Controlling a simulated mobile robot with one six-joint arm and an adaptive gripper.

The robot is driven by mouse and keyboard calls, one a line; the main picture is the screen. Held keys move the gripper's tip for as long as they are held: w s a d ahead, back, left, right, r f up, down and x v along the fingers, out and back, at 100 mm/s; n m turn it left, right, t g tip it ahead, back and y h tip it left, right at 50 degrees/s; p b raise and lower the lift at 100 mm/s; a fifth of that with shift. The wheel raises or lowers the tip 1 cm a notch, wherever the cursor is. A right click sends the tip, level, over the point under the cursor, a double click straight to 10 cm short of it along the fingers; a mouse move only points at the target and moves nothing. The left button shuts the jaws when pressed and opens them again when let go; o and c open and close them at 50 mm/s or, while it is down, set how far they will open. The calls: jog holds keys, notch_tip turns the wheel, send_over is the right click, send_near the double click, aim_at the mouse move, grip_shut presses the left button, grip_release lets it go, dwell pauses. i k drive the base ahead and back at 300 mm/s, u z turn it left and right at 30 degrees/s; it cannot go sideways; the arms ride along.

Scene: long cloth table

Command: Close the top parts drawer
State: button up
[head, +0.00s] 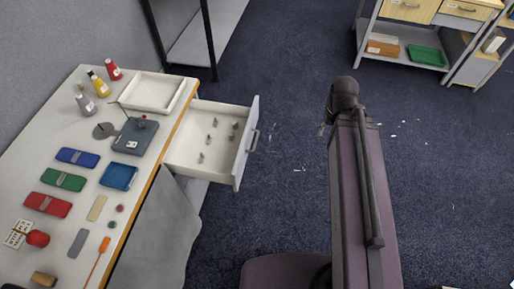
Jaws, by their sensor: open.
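A white drawer (243,150) is pulled out from the right side of the long table. Its front panel faces right and carries a grey bar handle (254,141). Several small metallic parts stand or lie on the drawer floor. My arm rises at the right of the head view, apart from the drawer, with bare floor between them. My gripper cannot be made out; the arm's far end is a dark rounded joint.
The table (72,210) holds bottles, a white tray (155,92), a dark grey device (135,137), coloured cases and a blue tray (119,176). A grey cloth (160,235) hangs below the drawer. A shelf unit (400,60) stands at the upper right. Carpet right of the drawer is mostly clear, with small white scraps.

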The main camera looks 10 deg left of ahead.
aim_at(224, 162)
jog(key=k, duration=0.5)
jog(key=u, duration=0.4)
jog(key=i, duration=0.85)
jog(key=u, duration=0.4)
